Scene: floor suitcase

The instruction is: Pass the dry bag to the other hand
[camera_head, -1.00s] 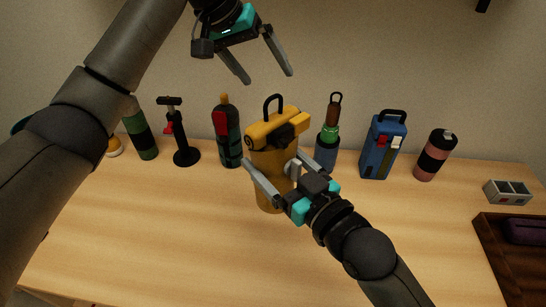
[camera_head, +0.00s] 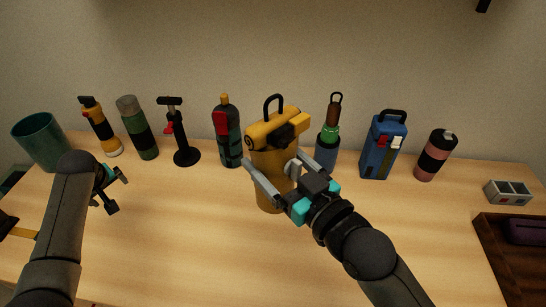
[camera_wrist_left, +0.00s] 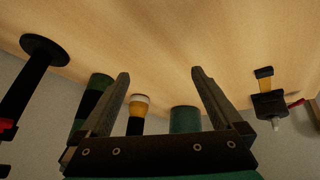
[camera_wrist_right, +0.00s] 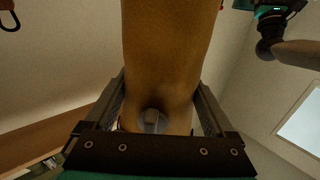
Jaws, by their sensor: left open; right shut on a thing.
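The dry bag (camera_head: 268,160) is the yellow one with a black top loop and black buckle, upright at the middle of the table in the head view. My right gripper (camera_head: 270,178) is shut on its body from the front right. In the right wrist view the yellow dry bag (camera_wrist_right: 166,60) fills the space between the fingers. My left gripper (camera_head: 118,192) is open and empty over the left part of the table, well apart from the bag. In the left wrist view its fingers (camera_wrist_left: 158,75) are spread with nothing between them.
Along the back stand a teal cup (camera_head: 42,142), several bottles, a black pump-like stand (camera_head: 185,155), a blue bag (camera_head: 383,147) and a pink-black can (camera_head: 434,155). A grey box (camera_head: 508,193) and dark tray (camera_head: 500,265) are at right. The front middle is clear.

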